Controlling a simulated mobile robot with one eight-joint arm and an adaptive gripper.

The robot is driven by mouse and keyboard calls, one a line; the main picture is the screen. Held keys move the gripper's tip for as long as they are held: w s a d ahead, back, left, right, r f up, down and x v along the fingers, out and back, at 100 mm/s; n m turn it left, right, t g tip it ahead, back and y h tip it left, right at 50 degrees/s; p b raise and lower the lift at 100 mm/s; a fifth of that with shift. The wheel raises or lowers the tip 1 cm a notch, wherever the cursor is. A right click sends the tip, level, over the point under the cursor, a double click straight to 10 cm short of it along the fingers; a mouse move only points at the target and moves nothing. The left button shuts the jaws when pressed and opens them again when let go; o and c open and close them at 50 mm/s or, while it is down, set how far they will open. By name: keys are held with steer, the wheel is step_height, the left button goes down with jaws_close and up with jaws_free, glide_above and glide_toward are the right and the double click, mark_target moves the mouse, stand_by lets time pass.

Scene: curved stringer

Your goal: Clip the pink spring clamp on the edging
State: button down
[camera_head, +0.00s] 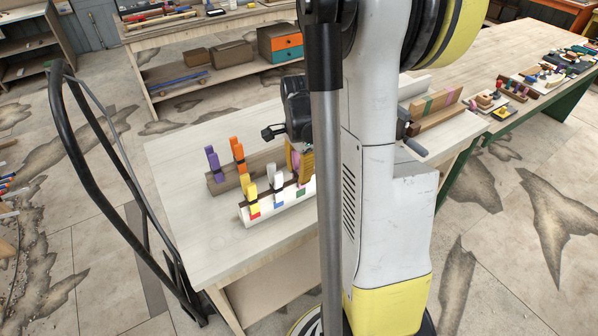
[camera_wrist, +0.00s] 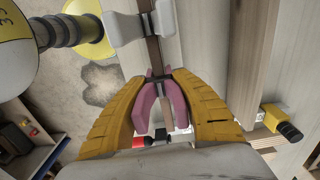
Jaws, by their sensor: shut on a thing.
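The pink spring clamp (camera_wrist: 176,97) is between the two yellow fingers of my gripper (camera_wrist: 160,108), which are shut on its handles. In the wrist view its dark jaw end meets the thin brown edging (camera_wrist: 153,50); I cannot tell whether the jaws grip it or only straddle it. My arm and column hide the right end of the stringer.
A white clamp (camera_wrist: 130,24) is close ahead on the edging. Purple (camera_head: 214,164) and orange (camera_head: 238,154) clamps stand on a wooden piece behind. The table's (camera_head: 185,225) left side is clear.

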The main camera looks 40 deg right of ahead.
stand_by(0.3)
steer(key=shift+f+b, duration=0.5)
steer(key=shift+f, duration=0.05)
steer(key=c, duration=1)
jaws_free()
steer(key=shift+r, duration=0.1)
step_height(320, 180, up, 12)
steer(key=shift+a, duration=0.1)
